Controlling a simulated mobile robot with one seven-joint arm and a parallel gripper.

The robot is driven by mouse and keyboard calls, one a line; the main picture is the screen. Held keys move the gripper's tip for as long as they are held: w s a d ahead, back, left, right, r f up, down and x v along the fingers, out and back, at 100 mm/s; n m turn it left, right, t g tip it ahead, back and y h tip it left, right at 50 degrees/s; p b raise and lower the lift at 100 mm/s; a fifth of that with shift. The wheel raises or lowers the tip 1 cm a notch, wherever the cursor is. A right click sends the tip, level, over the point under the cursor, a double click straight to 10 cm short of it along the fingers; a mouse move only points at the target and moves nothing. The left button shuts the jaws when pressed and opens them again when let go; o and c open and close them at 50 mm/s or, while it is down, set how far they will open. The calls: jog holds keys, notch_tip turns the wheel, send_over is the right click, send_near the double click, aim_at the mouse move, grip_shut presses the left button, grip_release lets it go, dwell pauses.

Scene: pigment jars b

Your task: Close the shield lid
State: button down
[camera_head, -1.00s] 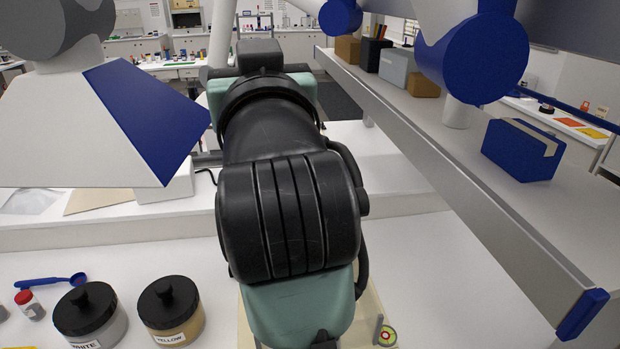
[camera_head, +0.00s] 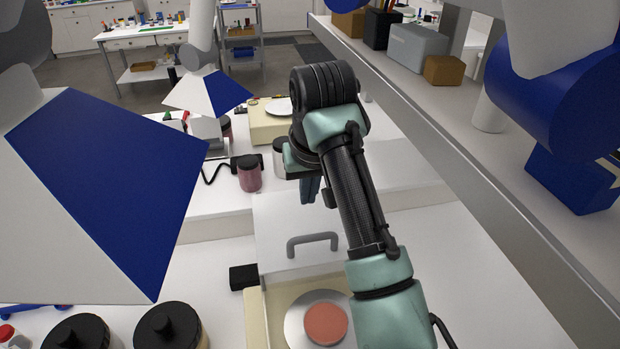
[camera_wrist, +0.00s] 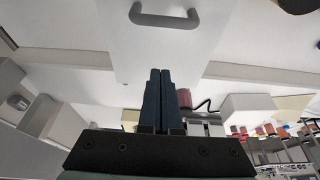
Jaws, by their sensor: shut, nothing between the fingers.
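The shield lid (camera_head: 275,222) is a white panel with a grey bar handle (camera_head: 313,240). It stands raised at the back of a cream box (camera_head: 256,318), so the box is open. Inside the box are a pale round plate (camera_head: 294,322) and a reddish disc (camera_head: 326,324). My gripper (camera_head: 311,196) has dark blue fingers, shut and empty, by the lid's upper edge. In the wrist view, the shut fingertips (camera_wrist: 166,70) overlap the lid (camera_wrist: 165,50), with its handle (camera_wrist: 164,17) beyond them. I cannot tell whether they touch. My arm hides the box's right side.
Black-lidded jars (camera_head: 172,328) stand left of the box, and a small black block (camera_head: 243,277) lies beside it. A jar of pink pigment (camera_head: 249,174) stands on the raised ledge behind. A long shelf (camera_head: 455,125) runs along the right. White counter is clear right of my arm.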

aim_at(311, 247)
jog(key=x, duration=0.3)
jog(key=shift+w+f+p, duration=0.15)
jog(key=shift+f+p, duration=0.15)
jog(key=shift+f, duration=0.1)
jog(key=shift+s+d+f+p, duration=0.15)
jog(key=shift+s+p, duration=0.25)
jog(key=shift+s, duration=0.5)
jog(key=shift+s+d+f, duration=0.15)
jog(key=shift+s+d, duration=0.05)
jog(key=shift+s, duration=0.8)
jog(key=shift+p, duration=0.3)
